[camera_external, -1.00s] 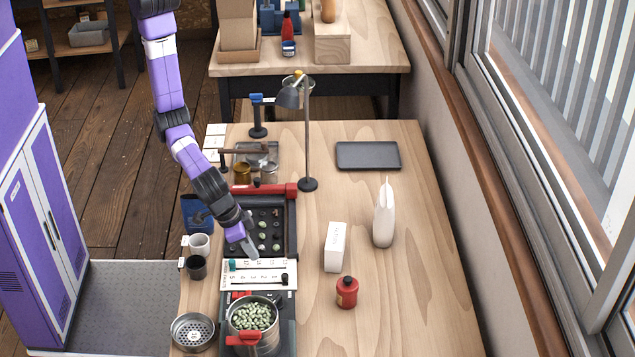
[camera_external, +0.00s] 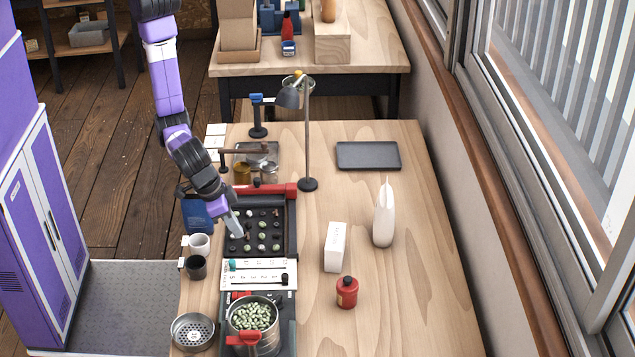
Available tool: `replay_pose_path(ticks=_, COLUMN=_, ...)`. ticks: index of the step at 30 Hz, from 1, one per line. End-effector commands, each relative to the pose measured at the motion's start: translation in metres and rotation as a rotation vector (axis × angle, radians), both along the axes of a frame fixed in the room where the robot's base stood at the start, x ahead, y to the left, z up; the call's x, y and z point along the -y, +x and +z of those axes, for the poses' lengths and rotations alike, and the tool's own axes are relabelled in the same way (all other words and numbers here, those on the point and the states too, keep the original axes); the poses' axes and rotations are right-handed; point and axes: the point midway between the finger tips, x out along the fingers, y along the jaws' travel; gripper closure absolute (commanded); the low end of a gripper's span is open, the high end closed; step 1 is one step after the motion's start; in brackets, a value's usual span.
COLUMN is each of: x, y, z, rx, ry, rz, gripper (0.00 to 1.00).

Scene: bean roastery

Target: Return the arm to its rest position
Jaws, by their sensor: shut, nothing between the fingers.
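My arm, purple, white and dark grey, comes down from the top left over the left edge of the wooden workbench (camera_external: 400,290). My gripper (camera_external: 238,234) is shut and empty. It hangs over the left part of the dark sorting tray (camera_external: 291,230), which has a red bar along its far end and holds several pale beans in its wells. I cannot tell how high the fingertips are above the tray.
A white marked card (camera_external: 232,278) and a pot of green beans (camera_external: 252,316) lie nearer. Two cups, white (camera_external: 200,245) and black (camera_external: 196,267), stand by the left edge. A lamp (camera_external: 308,150) stands behind. The bench's right side has free room around a white box (camera_external: 335,247).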

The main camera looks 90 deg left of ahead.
Motion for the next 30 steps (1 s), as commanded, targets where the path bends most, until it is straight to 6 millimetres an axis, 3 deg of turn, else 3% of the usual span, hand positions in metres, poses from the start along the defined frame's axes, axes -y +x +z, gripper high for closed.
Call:
replay_pose_path(ticks=10, x=0.004, y=0.002, z=0.0, rx=0.008, ry=-0.003, rz=-0.045, gripper=1.0)
replay_pose_path(ticks=13, x=0.03, y=0.011, z=0.006, rx=0.052, ry=-0.068, rz=-0.167, gripper=1.0)
replay_pose_path(ticks=16, x=0.069, y=0.023, z=0.026, rx=0.144, ry=-0.191, rz=-0.339, gripper=1.0)
replay_pose_path(ticks=20, x=0.086, y=0.033, z=0.04, rx=0.279, ry=-0.324, rz=-0.53, gripper=1.0)
replay_pose_path(ticks=23, x=0.076, y=0.046, z=0.048, rx=0.4, ry=-0.397, rz=-0.616, gripper=1.0)
replay_pose_path(ticks=25, x=0.059, y=0.056, z=0.055, rx=0.491, ry=-0.43, rz=-0.653, gripper=1.0)
replay_pose_path(ticks=30, x=-0.005, y=0.074, z=0.075, rx=0.725, ry=-0.447, rz=-0.674, gripper=1.0)
